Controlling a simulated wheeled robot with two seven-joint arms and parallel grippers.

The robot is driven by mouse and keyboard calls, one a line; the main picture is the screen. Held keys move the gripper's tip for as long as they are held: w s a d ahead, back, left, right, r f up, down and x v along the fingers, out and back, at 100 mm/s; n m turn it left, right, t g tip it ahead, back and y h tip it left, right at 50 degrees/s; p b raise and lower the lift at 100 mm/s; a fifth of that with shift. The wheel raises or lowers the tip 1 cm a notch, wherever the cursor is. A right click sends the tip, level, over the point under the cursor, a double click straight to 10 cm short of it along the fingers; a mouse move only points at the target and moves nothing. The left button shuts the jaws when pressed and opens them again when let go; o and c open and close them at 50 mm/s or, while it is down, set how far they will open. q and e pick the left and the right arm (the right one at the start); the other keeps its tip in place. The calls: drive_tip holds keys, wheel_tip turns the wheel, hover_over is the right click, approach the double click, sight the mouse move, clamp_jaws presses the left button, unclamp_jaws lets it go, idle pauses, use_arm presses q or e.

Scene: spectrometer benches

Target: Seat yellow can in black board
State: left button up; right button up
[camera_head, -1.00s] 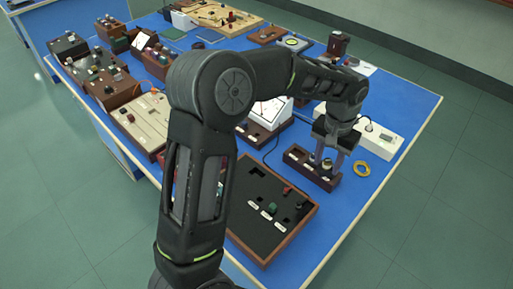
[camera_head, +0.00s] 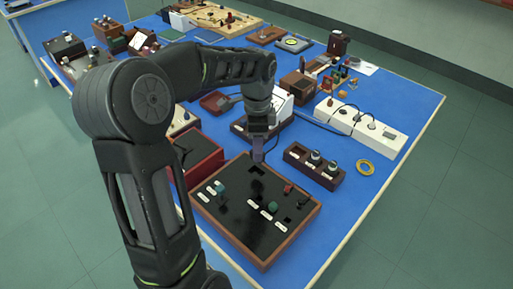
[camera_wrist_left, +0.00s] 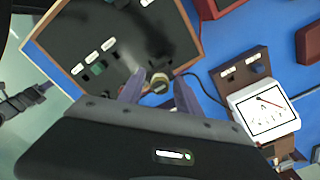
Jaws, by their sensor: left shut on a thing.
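My left gripper (camera_head: 258,156) points down over the far edge of the black board (camera_head: 235,225), which has a wooden frame. It is shut on the yellow can, mostly hidden in the head view. In the left wrist view the can (camera_wrist_left: 160,84) shows a dark top and a brassy yellow rim between the fingers (camera_wrist_left: 158,92). The black board (camera_wrist_left: 92,22) lies beside it there, with a dark square recess. I cannot tell whether the can touches the board. My right gripper is not in view.
A brown block with sockets (camera_head: 314,166) holds small dark parts, right of the board. A white-faced meter (camera_wrist_left: 266,110) and a dark cable stand close to the gripper. Blue table is free at the front right.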

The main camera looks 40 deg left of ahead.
use_arm(q)
drive_tip(key=shift+s+a, duration=0.1)
drive_tip(key=shift+f, duration=0.2)
drive_tip(key=shift+f+b, duration=2.05)
drive_tip(key=shift+f, duration=0.2)
drive_tip(key=shift+f+b, duration=0.65)
drive_tip(key=shift+f, duration=0.45)
drive_tip(key=o, duration=1.4)
drive_tip(key=shift+o, duration=0.2)
